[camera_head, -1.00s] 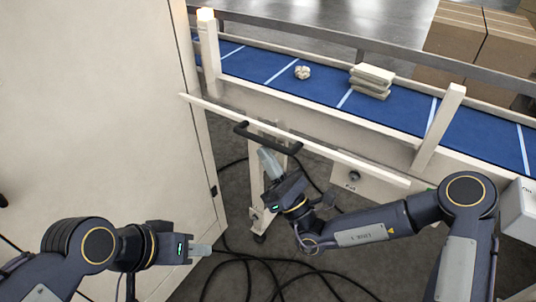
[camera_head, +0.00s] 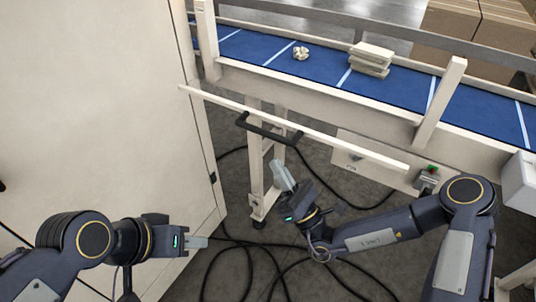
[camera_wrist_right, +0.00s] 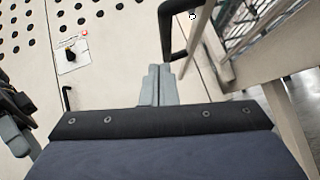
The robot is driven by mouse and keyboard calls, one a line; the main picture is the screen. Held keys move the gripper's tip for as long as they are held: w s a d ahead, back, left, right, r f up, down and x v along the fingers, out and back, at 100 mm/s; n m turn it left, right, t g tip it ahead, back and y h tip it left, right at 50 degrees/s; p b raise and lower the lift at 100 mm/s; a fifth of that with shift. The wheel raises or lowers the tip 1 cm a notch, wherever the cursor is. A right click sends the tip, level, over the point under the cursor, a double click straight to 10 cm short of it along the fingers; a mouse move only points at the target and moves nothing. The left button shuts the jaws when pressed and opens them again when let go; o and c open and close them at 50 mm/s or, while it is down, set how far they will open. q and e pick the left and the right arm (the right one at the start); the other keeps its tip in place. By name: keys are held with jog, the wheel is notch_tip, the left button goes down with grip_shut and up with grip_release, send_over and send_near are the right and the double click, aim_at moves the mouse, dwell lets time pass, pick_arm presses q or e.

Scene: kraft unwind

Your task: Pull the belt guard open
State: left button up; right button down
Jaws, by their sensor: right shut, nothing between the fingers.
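The belt guard appears as a long pale bar (camera_head: 350,149) in front of the conveyor, with a black handle (camera_head: 268,131) on its near side. My right gripper (camera_head: 283,176) is shut and empty, just below the handle and apart from it in the head view. In the right wrist view its fingertips (camera_wrist_right: 158,72) are together, with the black handle (camera_wrist_right: 170,35) just beyond them. My left gripper (camera_head: 198,243) hangs low at left, away from the guard, its fingers seen side-on as one block.
The blue conveyor belt (camera_head: 250,49) carries a small pale lump (camera_head: 300,53) and a stack of pale slabs (camera_head: 371,58). A large white cabinet (camera_head: 90,110) fills the left. Black cables (camera_head: 240,262) lie on the floor. A switch box (camera_head: 428,178) is beside my right arm.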

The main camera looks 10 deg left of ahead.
jog(key=v, duration=0.4)
jog(key=shift+s+f+b, duration=0.2)
jog(key=shift+s+b, duration=0.1)
jog(key=shift+s, duration=0.2)
